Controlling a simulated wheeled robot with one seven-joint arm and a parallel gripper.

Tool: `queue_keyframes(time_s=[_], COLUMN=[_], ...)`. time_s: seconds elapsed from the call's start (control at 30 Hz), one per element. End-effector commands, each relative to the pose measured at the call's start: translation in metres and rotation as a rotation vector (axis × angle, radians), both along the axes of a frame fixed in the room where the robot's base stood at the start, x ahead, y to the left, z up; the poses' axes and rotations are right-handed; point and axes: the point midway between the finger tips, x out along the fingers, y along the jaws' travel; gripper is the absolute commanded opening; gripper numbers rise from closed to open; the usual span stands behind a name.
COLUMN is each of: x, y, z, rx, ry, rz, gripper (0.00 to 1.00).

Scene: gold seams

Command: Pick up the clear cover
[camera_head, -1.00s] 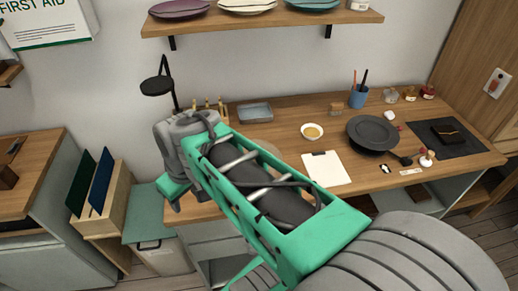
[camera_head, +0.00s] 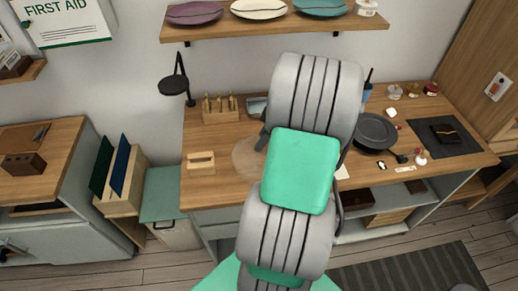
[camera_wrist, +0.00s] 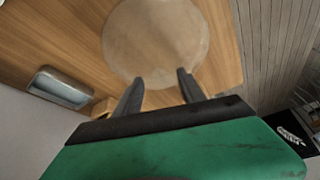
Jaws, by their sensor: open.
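The clear cover (camera_head: 246,158) is a round, see-through disc-like shape on the wooden bench, partly hidden behind my arm in the head view. In the wrist view the clear cover (camera_wrist: 156,40) shows as a pale round outline over the wood, beyond my fingertips. My gripper (camera_wrist: 158,82) is open, its two dark fingers apart with nothing seen between them but the cover's near edge and the wood. I cannot tell whether the fingertips touch the cover.
A wooden tool holder (camera_head: 221,112) stands behind the cover. A grey-blue tray (camera_wrist: 60,87) lies to the left in the wrist view. A small wooden block (camera_head: 201,161) lies left of the cover. A lamp (camera_head: 175,86) overhangs the back.

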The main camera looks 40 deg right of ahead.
Motion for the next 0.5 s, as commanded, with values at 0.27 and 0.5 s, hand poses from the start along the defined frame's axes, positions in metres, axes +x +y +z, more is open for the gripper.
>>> queue_keyframes(time_s=[0.27,0.5], x=[0.0037,0.0036], y=[0.002,0.0019], z=[-0.0115,-0.0112], rx=[-0.002,-0.002], ry=[0.0,0.0], rz=[-0.001,-0.002], gripper=[0.47,0.3])
